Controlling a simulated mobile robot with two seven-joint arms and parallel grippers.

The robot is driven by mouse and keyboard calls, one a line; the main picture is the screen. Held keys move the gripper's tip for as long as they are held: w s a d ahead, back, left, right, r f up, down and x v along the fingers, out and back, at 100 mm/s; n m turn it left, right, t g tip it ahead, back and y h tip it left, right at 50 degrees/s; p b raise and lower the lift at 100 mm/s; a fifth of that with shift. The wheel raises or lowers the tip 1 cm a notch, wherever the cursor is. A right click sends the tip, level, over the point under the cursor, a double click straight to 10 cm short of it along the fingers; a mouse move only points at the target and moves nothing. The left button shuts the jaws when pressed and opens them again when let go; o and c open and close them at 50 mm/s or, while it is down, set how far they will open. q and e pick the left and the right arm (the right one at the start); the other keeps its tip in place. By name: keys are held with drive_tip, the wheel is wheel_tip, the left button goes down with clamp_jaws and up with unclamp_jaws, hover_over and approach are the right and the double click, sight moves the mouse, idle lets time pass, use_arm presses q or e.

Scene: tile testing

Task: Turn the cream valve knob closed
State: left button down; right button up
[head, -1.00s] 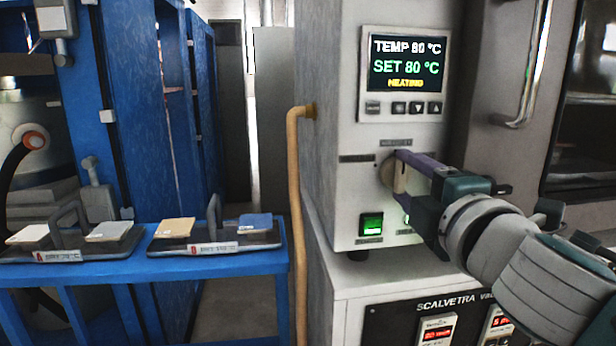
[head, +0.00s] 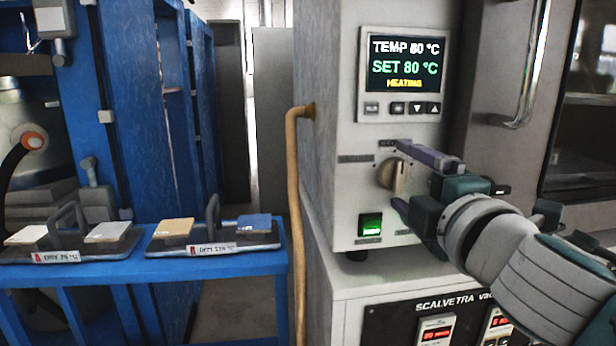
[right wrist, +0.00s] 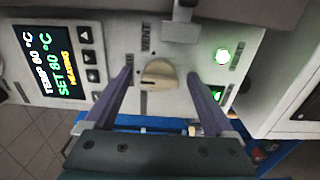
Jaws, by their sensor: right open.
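The cream valve knob (head: 393,175) sits on the front panel of the grey oven, below its display. In the right wrist view the knob (right wrist: 158,75) lies between the two purple fingers, with a gap on each side. My right gripper (head: 401,172) is open around the knob, one finger above it and one below, touching neither side. It also shows in the right wrist view (right wrist: 160,80). The label beside the knob reads VENT in the right wrist view. My left gripper is out of view.
The display (head: 405,75) reads TEMP 80 °C, SET 80 °C, HEATING. A lit green switch (head: 371,225) is below the knob. A tan hose (head: 293,200) runs down the oven's left side. A blue bench (head: 130,272) at left carries trays with tiles. A door handle (head: 530,75) is at upper right.

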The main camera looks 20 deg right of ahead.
drive_tip(key=v, duration=1)
